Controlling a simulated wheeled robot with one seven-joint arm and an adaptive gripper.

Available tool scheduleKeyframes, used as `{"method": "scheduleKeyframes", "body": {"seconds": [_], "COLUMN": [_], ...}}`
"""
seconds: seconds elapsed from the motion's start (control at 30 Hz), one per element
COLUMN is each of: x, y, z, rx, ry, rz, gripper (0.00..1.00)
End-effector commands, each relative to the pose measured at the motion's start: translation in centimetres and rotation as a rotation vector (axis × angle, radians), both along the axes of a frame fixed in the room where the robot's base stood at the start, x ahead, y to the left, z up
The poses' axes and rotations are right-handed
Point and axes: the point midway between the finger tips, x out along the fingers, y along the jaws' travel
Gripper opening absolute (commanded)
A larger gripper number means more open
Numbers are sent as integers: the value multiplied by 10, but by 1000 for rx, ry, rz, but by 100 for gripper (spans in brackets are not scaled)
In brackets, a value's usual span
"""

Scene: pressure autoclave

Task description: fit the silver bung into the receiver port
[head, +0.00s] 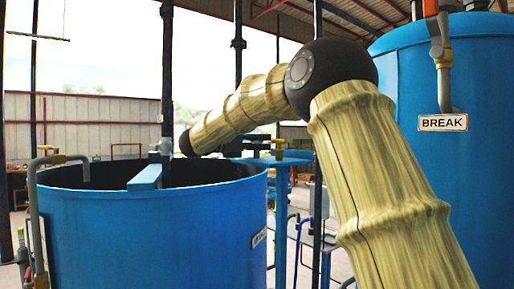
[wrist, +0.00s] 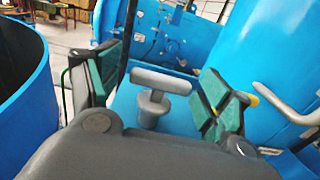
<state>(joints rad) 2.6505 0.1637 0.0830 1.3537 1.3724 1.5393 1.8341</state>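A grey T-handled plug, which looks like the silver bung (wrist: 152,106), stands upright on a blue surface (wrist: 125,118) in the wrist view. Its crossbar lies between the two green-padded fingers of my gripper (wrist: 163,76). The fingers are spread wide, with a visible gap on each side of the bar. Whether the bung's lower end sits on the surface or in a hole cannot be told. In the head view my arm hides the gripper, and I cannot make out the bung there. I cannot identify the receiver port in either view.
A large open-topped blue tank (head: 150,225) stands at the left in the head view. A tall blue vessel (head: 440,180) with a BREAK sign (head: 443,122) stands at the right. A bent grey pipe (wrist: 285,98) juts in beside my right finger in the wrist view.

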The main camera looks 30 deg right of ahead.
Motion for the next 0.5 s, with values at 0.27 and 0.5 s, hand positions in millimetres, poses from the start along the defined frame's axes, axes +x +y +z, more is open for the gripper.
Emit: {"method": "scheduleKeyframes", "body": {"seconds": [0.27, 0.5], "x": [0, 0], "y": [0, 0], "z": [0, 0], "rx": [0, 0], "ry": [0, 0], "rz": [0, 0], "gripper": [29, 27]}}
